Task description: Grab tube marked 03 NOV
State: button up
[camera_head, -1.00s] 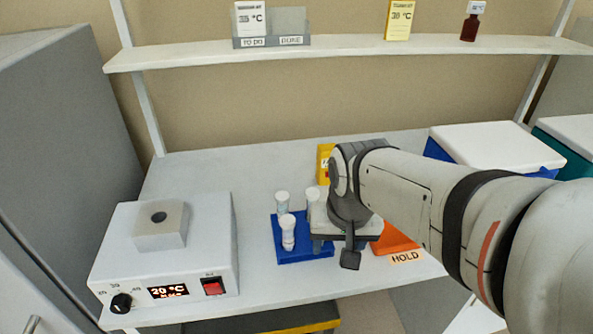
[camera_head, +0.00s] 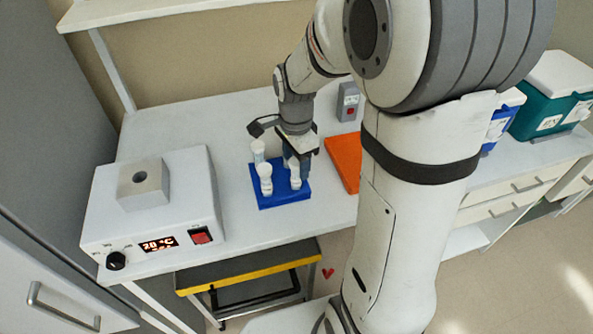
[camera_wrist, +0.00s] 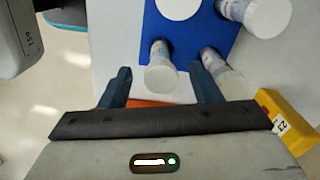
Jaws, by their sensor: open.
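A blue rack (camera_head: 270,200) on the white bench holds several white-capped tubes. One tube (camera_head: 258,150) stands at its back left and another tube (camera_head: 265,178) at its front left. My gripper (camera_head: 296,165) points down over the rack's right side and partly hides a tube (camera_head: 295,181) there. In the wrist view my open gripper (camera_wrist: 160,76) has a capped tube (camera_wrist: 160,78) between its fingers in the picture; contact cannot be told. A second tube (camera_wrist: 228,78) is just right of the right finger, and others stand farther up. No date marking is readable, so I cannot tell which is 03 NOV.
A white heater box (camera_head: 150,215) with a grey block stands left of the rack. An orange mat (camera_head: 344,160) lies to the right. A grey device (camera_head: 348,103) is behind it, and a teal box (camera_head: 550,95) stands far right. A yellow-edged step (camera_head: 250,262) is below the bench.

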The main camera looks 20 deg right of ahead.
aim_at(296, 177)
notch_tip(296, 177, down, 4)
jog(key=shift+r, duration=0.25)
jog(key=c, duration=1.1)
